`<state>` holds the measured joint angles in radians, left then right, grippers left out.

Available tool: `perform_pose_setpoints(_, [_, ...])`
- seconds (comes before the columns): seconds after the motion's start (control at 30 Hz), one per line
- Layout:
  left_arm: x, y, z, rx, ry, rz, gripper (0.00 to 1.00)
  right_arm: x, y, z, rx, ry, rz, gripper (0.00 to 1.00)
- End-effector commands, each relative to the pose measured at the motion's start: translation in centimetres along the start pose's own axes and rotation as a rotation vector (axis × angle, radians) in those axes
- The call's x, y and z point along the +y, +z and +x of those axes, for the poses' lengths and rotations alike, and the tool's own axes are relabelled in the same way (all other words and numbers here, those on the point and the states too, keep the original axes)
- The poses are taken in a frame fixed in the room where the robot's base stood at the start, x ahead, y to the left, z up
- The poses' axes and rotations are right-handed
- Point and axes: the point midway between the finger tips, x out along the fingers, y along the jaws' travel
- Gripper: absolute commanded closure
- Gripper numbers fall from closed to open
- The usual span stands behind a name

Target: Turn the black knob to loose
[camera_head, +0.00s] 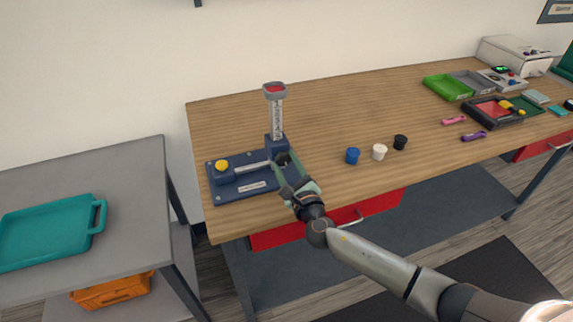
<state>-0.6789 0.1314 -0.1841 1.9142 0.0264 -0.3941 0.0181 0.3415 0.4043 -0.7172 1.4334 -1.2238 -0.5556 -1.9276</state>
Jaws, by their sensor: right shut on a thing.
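A dark blue fixture (236,187) lies on the left end of the wooden table, with a yellow button at its left and an upright post with a red-topped head (275,90). The black knob (283,158) sits at the right side of the fixture, by the foot of the post. My right gripper (287,167) reaches in from the lower right and is shut on the knob; its fingers partly cover it. The knob's setting cannot be read. My left gripper is not in view.
A blue cap (352,155), a white cap (379,152) and a black cap (400,142) stand right of the fixture. Trays, including a green one (448,87), lie at the far right. A grey side table with a teal tray (48,232) stands left. The table's back middle is clear.

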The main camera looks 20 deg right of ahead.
Motion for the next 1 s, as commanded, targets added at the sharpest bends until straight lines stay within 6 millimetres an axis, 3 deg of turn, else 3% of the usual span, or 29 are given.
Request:
perform_pose_setpoints(0.23, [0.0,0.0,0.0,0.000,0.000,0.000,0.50,0.0,0.0,0.0,0.001,0.000,0.001,1.00])
perform_pose_setpoints(0.27, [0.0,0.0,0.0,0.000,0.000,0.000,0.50,0.0,0.0,0.0,0.001,0.000,0.001,0.45])
perform_pose_setpoints(0.5, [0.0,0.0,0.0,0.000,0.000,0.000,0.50,0.0,0.0,0.0,0.001,0.000,0.002,0.19])
perform_pose_setpoints(0.8, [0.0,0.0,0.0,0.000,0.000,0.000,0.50,0.0,-0.1,-0.2,0.001,0.000,0.002,0.19])
perform_pose_setpoints(1.0, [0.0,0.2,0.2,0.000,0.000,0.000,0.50,0.1,-0.2,-2.2,0.001,0.002,0.003,0.19])
